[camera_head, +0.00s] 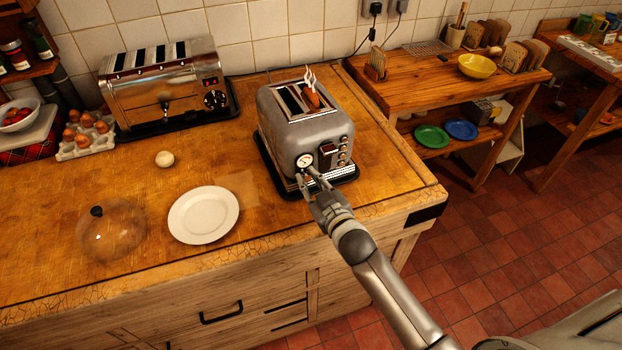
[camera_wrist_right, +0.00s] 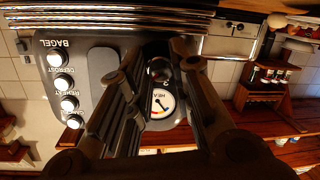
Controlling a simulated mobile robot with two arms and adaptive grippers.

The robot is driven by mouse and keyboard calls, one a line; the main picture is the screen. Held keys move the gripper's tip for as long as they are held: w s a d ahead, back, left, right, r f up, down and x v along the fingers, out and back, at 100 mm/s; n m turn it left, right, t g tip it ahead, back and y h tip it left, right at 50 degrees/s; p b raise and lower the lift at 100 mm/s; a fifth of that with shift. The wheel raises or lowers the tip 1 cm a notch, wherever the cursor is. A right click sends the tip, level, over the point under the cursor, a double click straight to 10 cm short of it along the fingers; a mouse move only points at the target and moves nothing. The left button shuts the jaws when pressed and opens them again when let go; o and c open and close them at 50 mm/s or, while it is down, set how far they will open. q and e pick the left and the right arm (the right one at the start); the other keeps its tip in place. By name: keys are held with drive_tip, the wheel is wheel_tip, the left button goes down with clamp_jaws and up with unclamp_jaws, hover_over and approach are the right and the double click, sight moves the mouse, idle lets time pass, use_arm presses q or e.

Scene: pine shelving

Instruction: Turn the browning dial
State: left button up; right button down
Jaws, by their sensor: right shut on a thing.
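The grey two-slot toaster (camera_head: 290,125) stands on a black base near the right end of the wooden counter. A white round gauge (camera_head: 304,160) is on its front. My right gripper (camera_head: 308,178) reaches the front just below this gauge. In the upside-down right wrist view, the fingers (camera_wrist_right: 158,65) are on either side of a small dark round browning dial (camera_wrist_right: 158,70), shut on it. The gauge (camera_wrist_right: 162,103) shows between the fingers, its needle slanted. The dial is hidden by the gripper in the head view. My left gripper is not in view.
A lever and several buttons (camera_wrist_right: 68,103) are beside the dial. A brown item (camera_head: 312,98) sticks up from one slot. A chrome toaster (camera_head: 165,85), white plate (camera_head: 203,214), glass dome (camera_head: 112,232) and egg tray (camera_head: 70,150) are to the left. The counter edge is close.

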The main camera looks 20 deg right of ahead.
drive_tip(key=shift+f+n+h, duration=0.1)
drive_tip(key=shift+n+h, duration=0.2)
drive_tip(key=shift+n, duration=0.7)
drive_tip(key=c, duration=1.3)
unclamp_jaws()
drive_tip(key=shift+o, duration=0.2)
drive_tip(key=s+d+r, duration=0.1)
drive_tip(key=s+r, duration=0.1)
drive_tip(key=s, duration=1)
drive_tip(key=shift+d+f, duration=0.1)
